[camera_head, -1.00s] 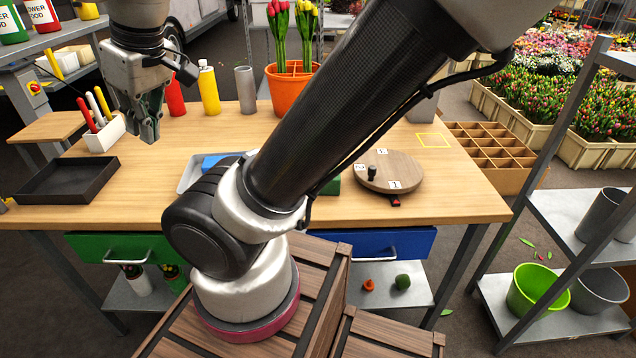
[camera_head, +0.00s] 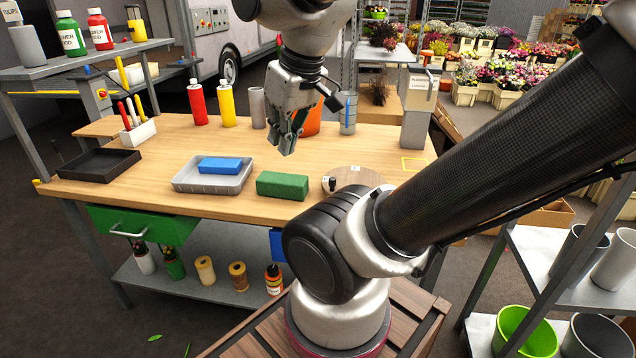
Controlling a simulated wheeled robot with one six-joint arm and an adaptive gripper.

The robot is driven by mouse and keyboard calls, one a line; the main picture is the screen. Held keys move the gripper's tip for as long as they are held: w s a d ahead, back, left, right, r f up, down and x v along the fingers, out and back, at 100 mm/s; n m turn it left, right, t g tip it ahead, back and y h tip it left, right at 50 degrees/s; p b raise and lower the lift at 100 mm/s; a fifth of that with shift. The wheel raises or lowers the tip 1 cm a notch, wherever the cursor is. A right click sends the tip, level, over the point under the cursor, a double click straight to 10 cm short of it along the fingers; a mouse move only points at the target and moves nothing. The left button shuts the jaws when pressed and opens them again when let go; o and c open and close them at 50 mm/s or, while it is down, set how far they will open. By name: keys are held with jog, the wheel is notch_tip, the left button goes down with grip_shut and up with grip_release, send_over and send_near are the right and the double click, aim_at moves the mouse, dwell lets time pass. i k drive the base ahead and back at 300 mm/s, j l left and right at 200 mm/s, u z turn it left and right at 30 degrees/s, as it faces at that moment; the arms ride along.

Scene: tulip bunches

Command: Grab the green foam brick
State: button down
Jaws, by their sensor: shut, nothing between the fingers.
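The green foam brick (camera_head: 283,185) lies flat on the wooden table (camera_head: 150,199), near its front edge. It sits just right of a grey tray (camera_head: 184,185) that holds a blue brick (camera_head: 220,165). My gripper (camera_head: 288,146) hangs above the table, fingers pointing down, shut and empty. In the picture it is just above the green brick and apart from it. How far it is from the brick in depth is hard to tell.
A round wooden turntable (camera_head: 352,178) stands right of the green brick, partly hidden by my arm. Red (camera_head: 198,104) and yellow (camera_head: 227,105) bottles stand behind, with a grey cylinder (camera_head: 257,108). A black tray (camera_head: 99,165) lies at the left. Bare tabletop lies behind the grey tray.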

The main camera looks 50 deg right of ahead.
aim_at(280, 185)
jog(key=i+j+z, duration=0.1)
jog(key=z, duration=0.35)
jog(key=i+j+z, duration=0.15)
jog(key=z, duration=0.3)
jog(key=i+j+z, duration=0.2)
jog(key=z, duration=0.25)
jog(key=i+j, duration=0.15)
jog(key=j, duration=0.25)
jog(key=k+l+u, duration=0.1)
